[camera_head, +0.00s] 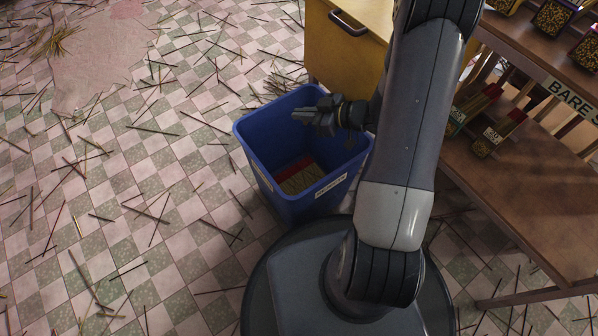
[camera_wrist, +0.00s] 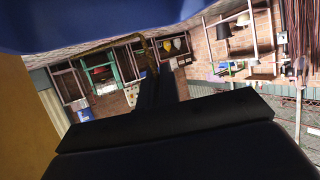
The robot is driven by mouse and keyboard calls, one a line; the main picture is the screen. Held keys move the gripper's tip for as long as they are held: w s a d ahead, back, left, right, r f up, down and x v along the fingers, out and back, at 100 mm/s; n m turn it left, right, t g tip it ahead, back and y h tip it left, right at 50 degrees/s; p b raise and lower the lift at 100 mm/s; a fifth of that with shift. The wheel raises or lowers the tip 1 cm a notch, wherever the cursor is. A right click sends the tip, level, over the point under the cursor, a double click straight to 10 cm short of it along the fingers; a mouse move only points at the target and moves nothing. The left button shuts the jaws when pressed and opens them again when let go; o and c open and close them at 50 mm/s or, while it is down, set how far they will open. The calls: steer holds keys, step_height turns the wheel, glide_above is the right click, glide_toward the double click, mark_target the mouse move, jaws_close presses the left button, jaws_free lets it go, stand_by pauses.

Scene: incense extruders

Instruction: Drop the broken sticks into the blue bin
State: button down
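The blue bin (camera_head: 240,130) stands upright on the floor beside my base, with pale labels on its outer sides. A red piece and a layer of brownish sticks (camera_head: 303,180) lie on its bottom. My gripper (camera_head: 301,116) is over the bin's opening, pointing left in the head view, its fingers close together with no clear gap. It shows no stick between them there. In the wrist view, the dark gripper (camera_wrist: 158,85) fills the lower middle, and the blue surface at the top looks like the bin. A thin brownish curved shape runs behind the fingers; I cannot tell what it is.
Loose sticks (camera_head: 150,215) are scattered over the checkered floor, with a denser pile (camera_head: 52,42) at the upper left. A yellow cabinet (camera_head: 340,60) stands behind the bin. A wooden table (camera_head: 530,190) with small boxes (camera_head: 495,135) is at the right.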

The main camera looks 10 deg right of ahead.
steer(key=c, duration=1.6)
jaws_free()
steer(key=shift+o, duration=0.2)
steer(key=p+v, duration=0.4)
steer(key=v, duration=0.7)
steer(key=shift+a+f, duration=0.1)
steer(key=b+x, duration=0.4)
steer(key=x, duration=0.6)
steer(key=shift+f, duration=0.1)
steer(key=r+p, duration=0.2)
steer(key=shift+w+a+r+p, duration=0.25)
steer(key=shift+a+r+p, duration=0.05)
steer(key=shift+r, duration=0.05)
steer(key=shift+r+p, duration=0.95)
steer(key=shift+r, duration=0.05)
